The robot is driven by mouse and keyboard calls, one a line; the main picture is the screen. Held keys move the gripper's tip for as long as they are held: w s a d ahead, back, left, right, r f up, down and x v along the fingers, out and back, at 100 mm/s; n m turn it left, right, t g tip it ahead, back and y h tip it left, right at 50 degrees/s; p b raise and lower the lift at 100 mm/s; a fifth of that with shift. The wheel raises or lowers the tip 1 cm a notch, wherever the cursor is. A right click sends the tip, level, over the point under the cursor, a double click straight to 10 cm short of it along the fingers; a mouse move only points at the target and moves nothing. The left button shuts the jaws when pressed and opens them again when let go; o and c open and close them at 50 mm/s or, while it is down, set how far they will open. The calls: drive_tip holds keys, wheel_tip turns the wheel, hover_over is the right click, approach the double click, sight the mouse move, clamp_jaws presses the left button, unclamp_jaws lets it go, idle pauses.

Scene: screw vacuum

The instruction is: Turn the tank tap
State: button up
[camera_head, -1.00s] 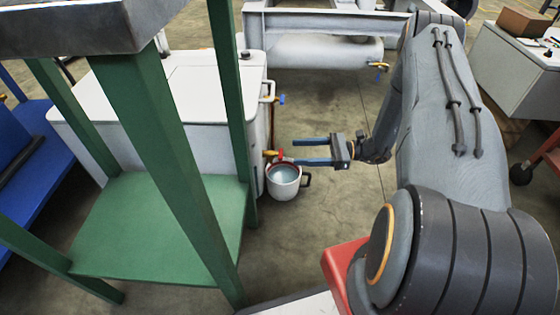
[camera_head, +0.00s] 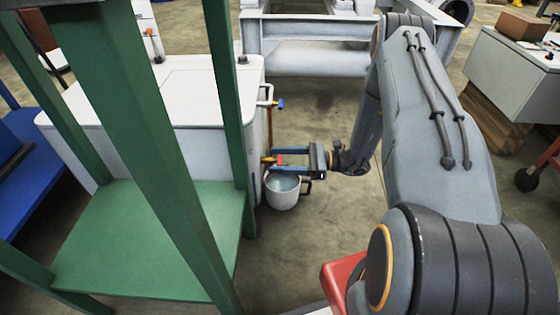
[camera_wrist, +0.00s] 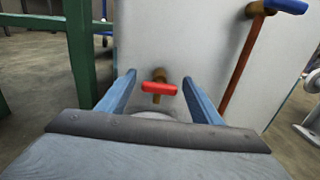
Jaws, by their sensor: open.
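The tank (camera_head: 200,95) is a white box with a brass tap low on its side. My gripper (camera_head: 280,161) is open, with the fingers pointing at the tank around the tap's height. In the head view the red handle (camera_head: 279,158) shows only as a small patch between the fingers. A white mug (camera_head: 282,194) with a dark handle and bluish liquid stands below the tap.
A blue-handled tap (camera_head: 279,104) sits higher on the tank, also seen in the wrist view (camera_wrist: 286,6). A green stand (camera_head: 150,235) is in front of the tank at left. Bare floor (camera_head: 330,225) lies right of the mug.

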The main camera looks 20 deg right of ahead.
drive_tip(key=c, duration=1.1)
drive_tip(key=shift+o, duration=0.2)
drive_tip(key=shift+n, duration=0.3)
drive_tip(key=shift+s+r+n+p, duration=0.1)
drive_tip(key=shift+n+p, duration=1.9)
drive_tip(key=shift+n, duration=0.6)
